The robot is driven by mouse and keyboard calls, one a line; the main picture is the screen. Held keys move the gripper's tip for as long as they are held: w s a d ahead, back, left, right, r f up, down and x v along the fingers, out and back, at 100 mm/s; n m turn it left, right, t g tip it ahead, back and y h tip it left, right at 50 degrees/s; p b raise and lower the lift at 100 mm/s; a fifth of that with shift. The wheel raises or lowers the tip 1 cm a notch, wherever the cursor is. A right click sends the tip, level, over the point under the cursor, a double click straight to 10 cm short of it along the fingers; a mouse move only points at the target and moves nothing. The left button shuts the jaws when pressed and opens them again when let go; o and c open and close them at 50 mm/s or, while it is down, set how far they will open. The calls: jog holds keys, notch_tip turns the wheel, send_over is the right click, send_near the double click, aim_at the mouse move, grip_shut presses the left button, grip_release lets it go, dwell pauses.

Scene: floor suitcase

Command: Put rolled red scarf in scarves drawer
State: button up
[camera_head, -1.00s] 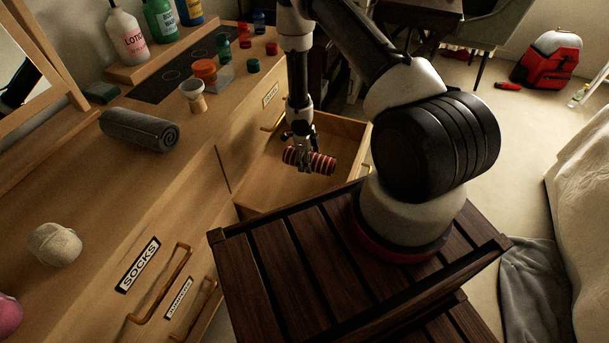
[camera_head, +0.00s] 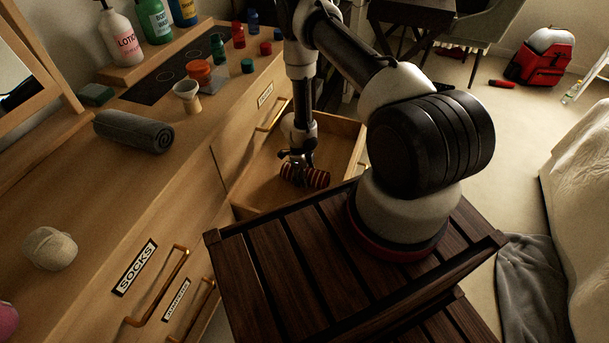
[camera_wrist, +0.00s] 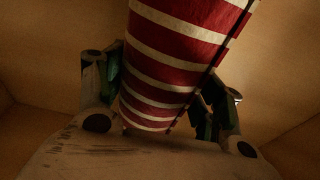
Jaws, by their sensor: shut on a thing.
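The rolled red scarf (camera_head: 317,178) has red and pale stripes and is held by my gripper (camera_head: 303,170). It also fills the middle of the wrist view (camera_wrist: 175,60), between the two fingers. My gripper points down inside an open wooden drawer (camera_head: 353,150), with the scarf low over or at the drawer's floor; I cannot tell whether it touches. The drawer walls surround the fingers in the wrist view. The open drawer's own label is not in view.
A dresser top holds a grey rolled towel (camera_head: 134,131), a white ball-like bundle (camera_head: 50,248), a cup (camera_head: 187,96) and several small bottles. A closed drawer reads SOCKS (camera_head: 135,267). A red backpack (camera_head: 543,57) lies on the floor.

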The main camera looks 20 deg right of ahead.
jog(key=o, duration=1.2)
jog(key=shift+f, duration=0.1)
jog(key=r, duration=0.6)
jog(key=shift+w+a+r, duration=0.15)
jog(key=shift+w+a, duration=0.15)
jog(key=shift+w, duration=0.1)
jog(key=shift+a+r, duration=0.1)
jog(key=shift+r, duration=0.55)
